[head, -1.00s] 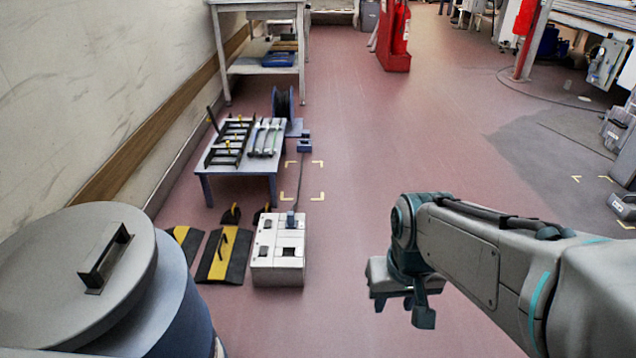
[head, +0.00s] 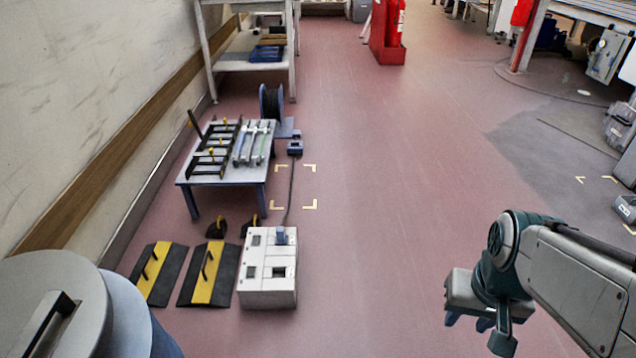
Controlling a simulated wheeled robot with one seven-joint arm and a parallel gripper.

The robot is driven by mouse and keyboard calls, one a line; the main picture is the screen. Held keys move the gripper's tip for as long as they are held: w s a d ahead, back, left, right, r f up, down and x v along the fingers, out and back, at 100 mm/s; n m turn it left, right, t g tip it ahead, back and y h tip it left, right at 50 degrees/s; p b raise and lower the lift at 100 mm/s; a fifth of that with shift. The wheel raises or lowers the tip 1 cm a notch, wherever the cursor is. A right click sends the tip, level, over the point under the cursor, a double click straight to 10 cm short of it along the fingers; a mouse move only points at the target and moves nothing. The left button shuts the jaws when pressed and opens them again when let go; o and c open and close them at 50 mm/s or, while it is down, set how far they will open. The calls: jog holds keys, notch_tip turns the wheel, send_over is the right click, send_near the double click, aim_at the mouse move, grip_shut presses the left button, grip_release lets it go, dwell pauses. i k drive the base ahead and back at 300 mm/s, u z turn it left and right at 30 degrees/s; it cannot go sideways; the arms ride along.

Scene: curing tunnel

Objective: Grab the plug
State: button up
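A small blue plug (head: 281,236) stands upright at the back of the top of a white box (head: 268,275) on the floor, left of centre. A dark cable (head: 291,188) runs from it away along the floor to a small blue block (head: 295,147). I cannot tell how deep the plug sits. My gripper (head: 469,322) hangs at the lower right, well to the right of the white box and apart from it. Its two fingertips show with a gap between them, and nothing is visible in it.
Black-and-yellow ramps (head: 209,275) lie left of the box. A low table (head: 215,180) with racks and tools stands behind, with a cable reel (head: 271,103) beyond. A large grey drum (head: 50,300) fills the lower left. The red floor in the middle is clear.

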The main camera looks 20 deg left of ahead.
aim_at(281, 238)
jog(key=i, duration=1.4)
jog(key=u, duration=2.35)
jog(key=i, duration=0.5)
jog(key=z, duration=0.05)
